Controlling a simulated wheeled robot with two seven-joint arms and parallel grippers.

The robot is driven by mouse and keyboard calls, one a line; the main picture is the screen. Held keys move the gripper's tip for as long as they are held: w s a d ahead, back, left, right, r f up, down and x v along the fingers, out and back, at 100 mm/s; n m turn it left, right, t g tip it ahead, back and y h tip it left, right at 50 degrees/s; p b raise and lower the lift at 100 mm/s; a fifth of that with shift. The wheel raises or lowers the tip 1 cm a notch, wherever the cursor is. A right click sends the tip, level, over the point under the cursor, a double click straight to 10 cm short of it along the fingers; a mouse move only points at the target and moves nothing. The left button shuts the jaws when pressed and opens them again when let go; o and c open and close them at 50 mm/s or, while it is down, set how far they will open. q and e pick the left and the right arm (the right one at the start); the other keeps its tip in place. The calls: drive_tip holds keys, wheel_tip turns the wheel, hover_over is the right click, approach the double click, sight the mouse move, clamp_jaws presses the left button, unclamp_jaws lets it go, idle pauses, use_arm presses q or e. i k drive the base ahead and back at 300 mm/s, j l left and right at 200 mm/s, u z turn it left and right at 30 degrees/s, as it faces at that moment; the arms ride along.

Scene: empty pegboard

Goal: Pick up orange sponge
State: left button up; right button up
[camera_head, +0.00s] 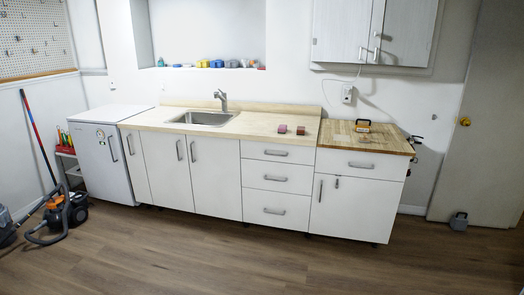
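No clearly recognisable orange sponge shows; the small things on the counter are too small to identify surely. A small orange-yellow and dark object (362,126) lies on the butcher-block top (342,140) at the right. Two small reddish-pink and dark blocks, one on the left (282,129) and one on the right (300,130), lie on the pale wooden counter (245,126) right of the sink. Neither of my grippers is in view.
A sink (205,119) with a faucet (221,99) is set in the counter. White cabinets and drawers (275,182) stand below. A white fridge (98,160) and a vacuum cleaner (65,212) stand at the left. The wooden floor (230,262) in front is clear.

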sight(300, 130)
drive_tip(key=i+z, duration=0.35)
drive_tip(key=i, duration=1.4)
